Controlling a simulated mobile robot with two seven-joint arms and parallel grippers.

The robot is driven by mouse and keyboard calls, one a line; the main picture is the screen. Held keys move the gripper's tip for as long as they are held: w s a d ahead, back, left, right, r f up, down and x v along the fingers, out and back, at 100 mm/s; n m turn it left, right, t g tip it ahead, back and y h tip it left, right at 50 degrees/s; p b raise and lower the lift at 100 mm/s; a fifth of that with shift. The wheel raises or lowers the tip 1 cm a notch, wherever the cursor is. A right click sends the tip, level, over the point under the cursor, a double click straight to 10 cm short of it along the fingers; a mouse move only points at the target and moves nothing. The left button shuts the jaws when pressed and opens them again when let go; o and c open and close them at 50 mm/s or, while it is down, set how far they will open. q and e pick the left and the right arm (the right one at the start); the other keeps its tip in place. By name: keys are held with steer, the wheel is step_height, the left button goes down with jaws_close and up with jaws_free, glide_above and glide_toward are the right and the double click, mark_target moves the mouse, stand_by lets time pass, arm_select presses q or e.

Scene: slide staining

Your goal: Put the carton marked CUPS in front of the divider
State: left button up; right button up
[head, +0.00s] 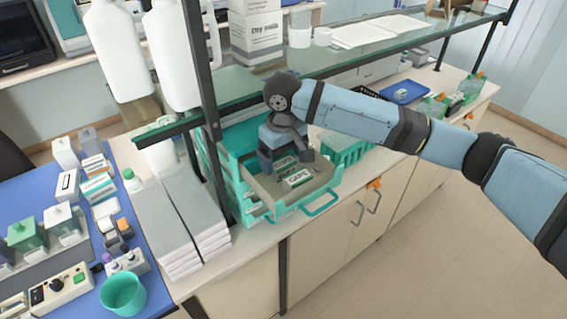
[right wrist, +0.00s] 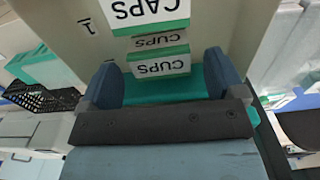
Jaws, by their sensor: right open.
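The carton marked CUPS (right wrist: 160,66), white with a green band, lies in the open drawer (head: 262,200). In the right wrist view its lettering is upside down, and it shows just beyond and between my gripper's fingers. A similar carton marked CAPS (head: 297,179) sits beside it, and also shows at the top of the right wrist view (right wrist: 146,10). My right gripper (head: 287,157) is open and low over the drawer, its fingers (right wrist: 163,82) apart near the CUPS carton. I cannot make out the divider. My left gripper is not in view.
The drawer belongs to a teal drawer unit (head: 213,165) under a glass shelf (head: 350,50). A teal rack (head: 345,150) stands right of it. White and grey stacked boxes (head: 180,225) stand to the left. A drawer wall carries a number 1 (right wrist: 85,25).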

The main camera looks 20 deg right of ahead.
mark_target(283, 163)
step_height(283, 163, up, 12)
steer(key=b, duration=0.1)
steer(key=shift+f, duration=0.15)
stand_by(0.3)
